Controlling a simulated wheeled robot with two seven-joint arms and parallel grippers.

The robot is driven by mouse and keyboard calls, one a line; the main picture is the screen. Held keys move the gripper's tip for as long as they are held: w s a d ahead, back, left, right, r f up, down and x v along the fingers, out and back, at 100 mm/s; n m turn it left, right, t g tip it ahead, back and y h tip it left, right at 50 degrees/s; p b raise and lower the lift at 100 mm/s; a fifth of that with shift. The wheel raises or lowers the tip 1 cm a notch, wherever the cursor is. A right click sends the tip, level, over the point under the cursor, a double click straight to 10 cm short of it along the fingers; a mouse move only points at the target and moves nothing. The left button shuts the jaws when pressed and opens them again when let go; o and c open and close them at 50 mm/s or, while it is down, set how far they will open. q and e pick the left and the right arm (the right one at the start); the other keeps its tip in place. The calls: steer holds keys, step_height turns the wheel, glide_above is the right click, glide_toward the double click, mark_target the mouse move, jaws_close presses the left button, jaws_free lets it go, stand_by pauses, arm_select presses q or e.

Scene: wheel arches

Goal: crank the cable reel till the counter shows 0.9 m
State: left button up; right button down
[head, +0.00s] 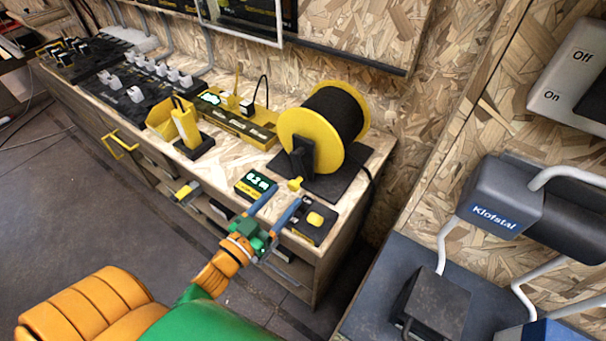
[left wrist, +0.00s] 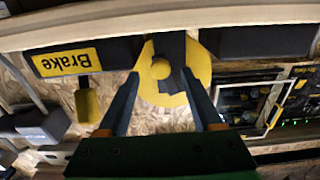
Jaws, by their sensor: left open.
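The cable reel (head: 311,137), yellow flanges wound with black cable, stands on a dark base at the bench's right end. The counter (head: 256,182) in front has lit green digits that look like 0.2 m, though small. My left gripper (head: 287,195) is open in front of the reel, its blue fingers pointing at the yellow crank knob (head: 295,184). In the left wrist view, the round knob (left wrist: 160,68) appears between the fingertips, with a gap on both sides. The brake's yellow knob (head: 315,219) is right of the fingers; its label (left wrist: 66,62) reads upside down.
A yellow power strip (head: 238,125) with plugs and a yellow holder (head: 184,126) stand left of the reel on the bench. Grey machines, one marked Klofstal (head: 497,218), are at the right. Open floor (head: 75,200) lies in front of the bench.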

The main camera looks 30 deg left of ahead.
mark_target(292, 189)
arm_select(q)
steer(key=w, duration=0.5)
steer(key=shift+w+d, duration=0.15)
steer(key=shift+d, duration=0.2)
jaws_close()
stand_by(1.0)
